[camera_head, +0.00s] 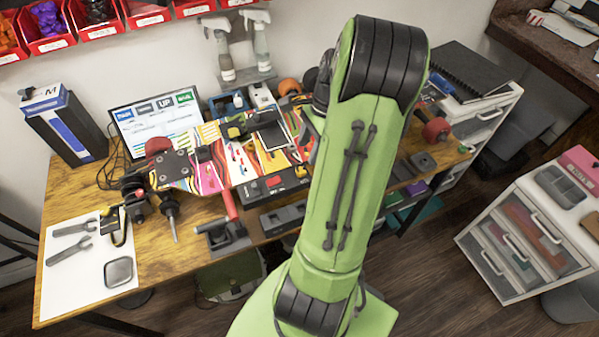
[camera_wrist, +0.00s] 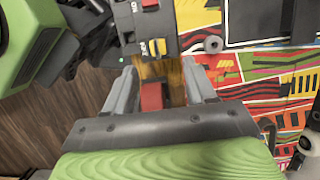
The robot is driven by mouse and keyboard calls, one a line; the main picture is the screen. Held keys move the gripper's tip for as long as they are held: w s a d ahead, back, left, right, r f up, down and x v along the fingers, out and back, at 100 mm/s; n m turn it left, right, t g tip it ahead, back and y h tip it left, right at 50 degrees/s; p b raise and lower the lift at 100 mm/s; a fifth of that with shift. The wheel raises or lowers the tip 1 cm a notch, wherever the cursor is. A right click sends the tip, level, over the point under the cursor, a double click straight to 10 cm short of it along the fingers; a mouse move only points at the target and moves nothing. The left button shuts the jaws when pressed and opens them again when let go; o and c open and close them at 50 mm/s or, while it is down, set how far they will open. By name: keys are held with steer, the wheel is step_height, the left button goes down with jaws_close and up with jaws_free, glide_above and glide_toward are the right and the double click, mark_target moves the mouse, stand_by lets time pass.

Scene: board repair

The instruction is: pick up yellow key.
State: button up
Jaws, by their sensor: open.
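A small yellow key (camera_wrist: 157,47) shows in the wrist view, set on a dark grey device (camera_wrist: 130,20) with pale markings. It lies just beyond the fingertips of my gripper (camera_wrist: 159,66), roughly in line with the gap between them. My gripper's two grey fingers are apart. A red part (camera_wrist: 152,97) shows between the fingers, with bare wood beside it; I cannot tell whether it is near the fingers or lower down. In the head view my green arm covers the middle of the scene, and I cannot make out my gripper or the yellow key there.
A colourful patterned board (camera_head: 207,172) spans the wooden table (camera_head: 75,195). A red-handled tool (camera_head: 230,204) and a black box with red parts (camera_head: 265,187) are at its front. Wrenches (camera_head: 72,247) lie on a white sheet (camera_head: 92,285) at left. Spray bottles (camera_head: 262,45) stand behind.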

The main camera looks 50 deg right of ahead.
mark_target(303, 163)
steer(key=b+x, duration=0.2)
steer(key=x, duration=0.4)
steer(key=shift+a+f, duration=0.3)
steer(key=shift+r, duration=0.1)
jaws_close()
